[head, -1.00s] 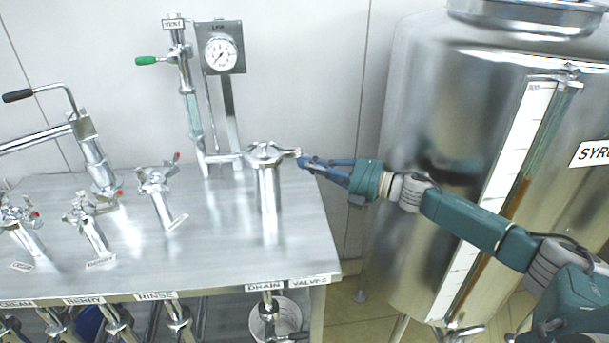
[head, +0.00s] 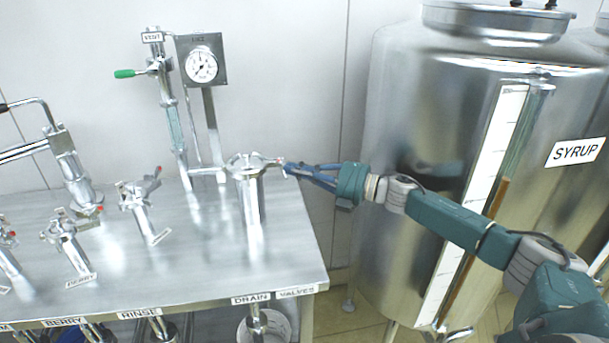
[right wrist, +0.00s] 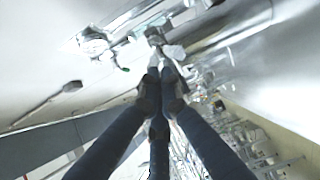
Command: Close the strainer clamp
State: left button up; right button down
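The strainer is an upright metal cylinder (head: 251,200) near the table's right edge in the head view. Its metal clamp (head: 247,163) sits around the top, with a short lever (head: 272,161) sticking out to the right. My right gripper (head: 287,169) comes in from the right with its blue fingertips at the outer end of this lever. In the right wrist view the gripper's fingers (right wrist: 162,75) are drawn together at the tips. A shiny metal part (right wrist: 155,38) lies just beyond them. Whether the tips hold the lever is too small to tell. My left gripper is not in view.
A syrup tank (head: 400,120) stands right of the table (head: 190,270), behind my right arm. A gauge (head: 201,66) and a green-handled vent pipe (head: 160,70) rise behind the strainer. Several smaller clamped valves (head: 138,195) stand to the left.

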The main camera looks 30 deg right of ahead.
jog(key=v, duration=0.7)
jog(key=shift+a, duration=0.2)
jog(key=shift+s+f, duration=0.1)
jog(key=shift+f, duration=0.05)
jog(key=shift+s+f, duration=0.1)
